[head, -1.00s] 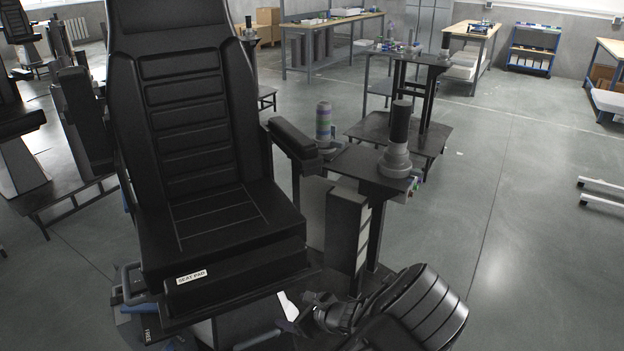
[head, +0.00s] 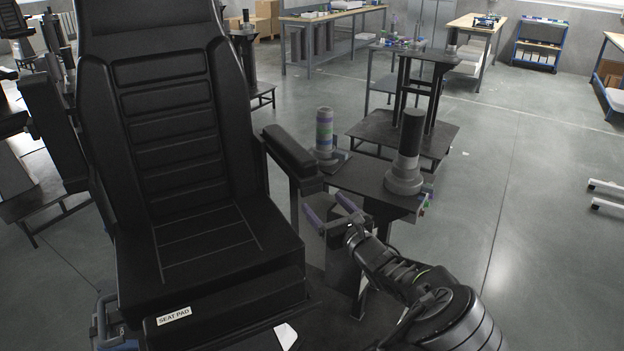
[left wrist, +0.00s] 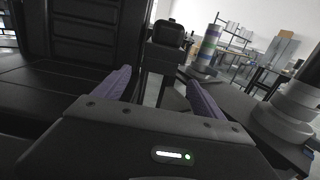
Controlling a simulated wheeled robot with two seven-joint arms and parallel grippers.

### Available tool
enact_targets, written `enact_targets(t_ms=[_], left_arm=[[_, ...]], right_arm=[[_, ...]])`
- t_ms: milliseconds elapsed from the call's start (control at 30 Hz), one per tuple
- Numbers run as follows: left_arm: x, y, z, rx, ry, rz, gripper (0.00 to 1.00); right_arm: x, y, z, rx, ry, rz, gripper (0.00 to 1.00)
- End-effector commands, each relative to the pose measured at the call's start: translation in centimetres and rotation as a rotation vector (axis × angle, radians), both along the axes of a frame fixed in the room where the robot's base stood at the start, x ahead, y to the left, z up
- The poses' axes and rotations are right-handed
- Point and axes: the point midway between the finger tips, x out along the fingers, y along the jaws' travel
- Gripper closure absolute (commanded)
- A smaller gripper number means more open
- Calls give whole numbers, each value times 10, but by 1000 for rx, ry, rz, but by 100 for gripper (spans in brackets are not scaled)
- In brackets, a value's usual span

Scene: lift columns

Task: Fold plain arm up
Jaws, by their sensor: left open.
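The black chair (head: 175,160) stands at the left of the head view with a seat pad labelled SEAT PAD (head: 174,316). Its right-hand armrest (head: 290,152) lies level, pointing forward on a dark post (head: 295,200). No controls show on it. My left gripper (head: 333,211) has purple fingers and is open and empty, below and just right of the armrest's front end, apart from it. In the left wrist view the armrest end (left wrist: 168,33) shows ahead between the open fingers, above its post (left wrist: 153,82). My right gripper is not in view.
A small dark table (head: 365,185) beside the armrest bears a grey stepped cylinder (head: 407,160) and a striped cylinder (head: 324,133). An upright dark pad (head: 50,130) shows left of the chair. Workbenches (head: 330,17) stand far back.

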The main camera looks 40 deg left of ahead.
Motion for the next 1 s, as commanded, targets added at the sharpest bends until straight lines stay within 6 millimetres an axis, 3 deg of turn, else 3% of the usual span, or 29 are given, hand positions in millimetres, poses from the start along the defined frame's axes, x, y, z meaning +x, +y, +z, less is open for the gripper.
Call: enact_targets(t_ms=[567,1000], left_arm=[[2,7,0,-3,-1,2,20],[26,63,0,-3,-1,3,20]], right_arm=[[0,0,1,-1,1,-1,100],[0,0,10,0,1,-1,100]])
